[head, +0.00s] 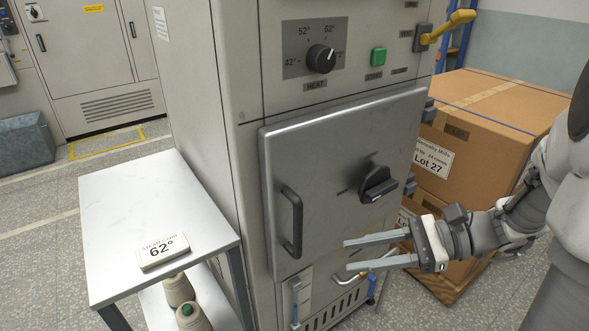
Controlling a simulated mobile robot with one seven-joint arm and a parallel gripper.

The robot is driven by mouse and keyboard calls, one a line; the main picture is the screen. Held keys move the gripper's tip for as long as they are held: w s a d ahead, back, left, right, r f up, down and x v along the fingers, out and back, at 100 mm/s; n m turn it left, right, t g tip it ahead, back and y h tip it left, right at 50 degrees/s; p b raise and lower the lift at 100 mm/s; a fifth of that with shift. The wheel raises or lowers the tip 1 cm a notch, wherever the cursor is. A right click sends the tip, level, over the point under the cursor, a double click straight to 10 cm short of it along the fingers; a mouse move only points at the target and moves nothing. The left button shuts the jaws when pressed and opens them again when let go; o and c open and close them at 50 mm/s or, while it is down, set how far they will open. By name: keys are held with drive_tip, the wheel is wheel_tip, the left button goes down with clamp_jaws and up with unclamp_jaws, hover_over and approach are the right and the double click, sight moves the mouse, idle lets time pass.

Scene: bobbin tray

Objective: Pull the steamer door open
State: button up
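The steamer door (335,140) is a grey metal panel on the front of the pale steamer cabinet, and it looks shut. Its black vertical handle (292,222) is on the left side. A black rotary knob (379,184) sits on the right half, and hinges (409,185) show along the right edge. My gripper (346,255) is at the lower right of the door, below the knob. Its two long fingers point left toward the handle, apart from it. The fingers are spread with nothing between them.
A heat dial (320,58), green button (378,56) and yellow-handled lever (455,25) are above the door. A white side table (125,205) at left holds a 62° card (163,250), with cones (190,316) below. Cardboard boxes (495,120) stand close on the right.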

drive_tip(key=w+d+f+m+t+y+b, duration=0.2)
drive_tip(key=w+d+f+m+t+b, duration=0.1)
drive_tip(key=w+d+f+m+t, duration=0.3)
drive_tip(key=b, duration=0.4)
hover_over(298, 252)
drive_tip(key=w, duration=0.1)
drive_tip(key=shift+r, duration=0.3)
clamp_jaws()
idle(0.9)
